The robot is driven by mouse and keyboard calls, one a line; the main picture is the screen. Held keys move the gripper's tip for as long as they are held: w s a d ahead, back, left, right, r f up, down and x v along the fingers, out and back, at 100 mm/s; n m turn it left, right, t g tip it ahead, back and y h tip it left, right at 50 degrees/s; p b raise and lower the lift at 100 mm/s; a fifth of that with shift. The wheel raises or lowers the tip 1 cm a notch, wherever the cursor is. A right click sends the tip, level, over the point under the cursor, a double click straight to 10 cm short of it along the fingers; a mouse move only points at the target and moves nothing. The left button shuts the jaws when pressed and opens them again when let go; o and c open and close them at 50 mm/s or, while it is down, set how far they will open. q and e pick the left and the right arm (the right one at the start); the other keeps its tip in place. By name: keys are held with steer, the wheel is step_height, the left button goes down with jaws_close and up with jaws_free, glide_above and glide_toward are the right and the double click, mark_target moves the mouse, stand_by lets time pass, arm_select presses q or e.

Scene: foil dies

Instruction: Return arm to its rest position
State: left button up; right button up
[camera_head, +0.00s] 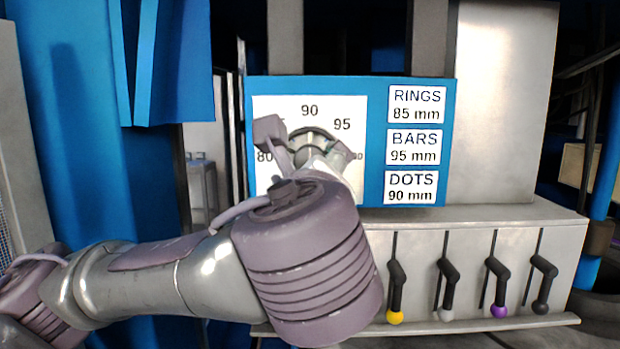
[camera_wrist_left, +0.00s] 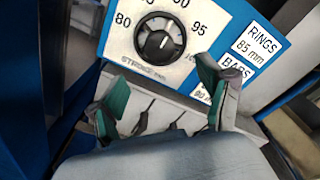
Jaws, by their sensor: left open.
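My left arm comes in from the left in the head view, and its wrist hides the lower part of the dial plate (camera_head: 267,104). My left gripper (camera_head: 304,143) is in front of the dial with its fingers spread. In the left wrist view the gripper (camera_wrist_left: 156,93) is open, with nothing between its green-padded fingers. The black dial knob (camera_wrist_left: 160,41) shows beyond the fingertips, apart from them. I cannot clearly read where the knob points. My right gripper is not in view.
The blue panel (camera_head: 375,88) carries labels: RINGS 85 mm, BARS 95 mm, DOTS 90 mm. Below right, several slotted levers have coloured knobs, including a yellow knob (camera_head: 394,317) near my wrist and a purple knob (camera_head: 499,311). A blue column (camera_head: 85,120) stands at the left.

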arm_select(q)
steer(key=shift+s, duration=0.35)
